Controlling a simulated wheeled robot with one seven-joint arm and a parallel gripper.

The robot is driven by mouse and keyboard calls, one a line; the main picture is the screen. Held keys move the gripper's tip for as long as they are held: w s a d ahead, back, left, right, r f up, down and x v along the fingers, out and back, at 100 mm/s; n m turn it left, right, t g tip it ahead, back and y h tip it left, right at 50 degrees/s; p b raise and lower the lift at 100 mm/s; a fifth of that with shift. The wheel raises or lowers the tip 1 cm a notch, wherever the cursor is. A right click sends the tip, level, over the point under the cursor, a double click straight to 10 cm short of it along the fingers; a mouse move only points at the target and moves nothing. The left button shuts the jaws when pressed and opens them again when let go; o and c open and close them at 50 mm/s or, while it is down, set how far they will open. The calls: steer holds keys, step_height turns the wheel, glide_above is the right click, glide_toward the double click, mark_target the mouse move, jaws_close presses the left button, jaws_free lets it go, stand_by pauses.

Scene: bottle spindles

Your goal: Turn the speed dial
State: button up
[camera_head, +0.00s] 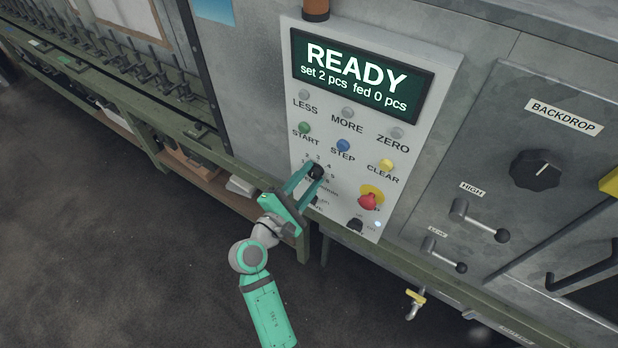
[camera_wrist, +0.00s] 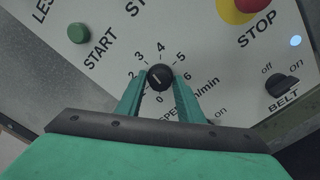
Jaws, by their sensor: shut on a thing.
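The speed dial (camera_head: 315,172) is a small round black knob low on the white control panel (camera_head: 440,75). In the wrist view the speed dial (camera_wrist: 159,78) sits inside a ring of numbers, and a light line on its face slants toward the upper left. My gripper (camera_head: 308,180) reaches it from below. In the wrist view the two green fingers of my gripper (camera_wrist: 160,84) are shut on the dial, one on each side. The fingers hide part of the scale and the lettering below it.
A red stop button (camera_head: 369,200) on yellow and a black belt switch (camera_head: 355,226) are right of the dial. Start (camera_head: 304,128), step (camera_head: 343,145) and clear (camera_head: 387,165) buttons sit above. The display (camera_head: 358,76) reads READY, set 2 pcs, fed 0 pcs. A green rail (camera_head: 440,285) runs below.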

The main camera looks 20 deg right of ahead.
steer(key=m, duration=0.4)
steer(key=shift+d, duration=0.1)
steer(key=shift+m, duration=1.5)
steer(key=o, duration=0.9)
steer(key=shift+c, duration=0.2)
steer(key=shift+s+a, duration=0.15)
steer(key=shift+a, duration=0.1)
steer(key=v, duration=1)
steer(key=shift+s, duration=0.2)
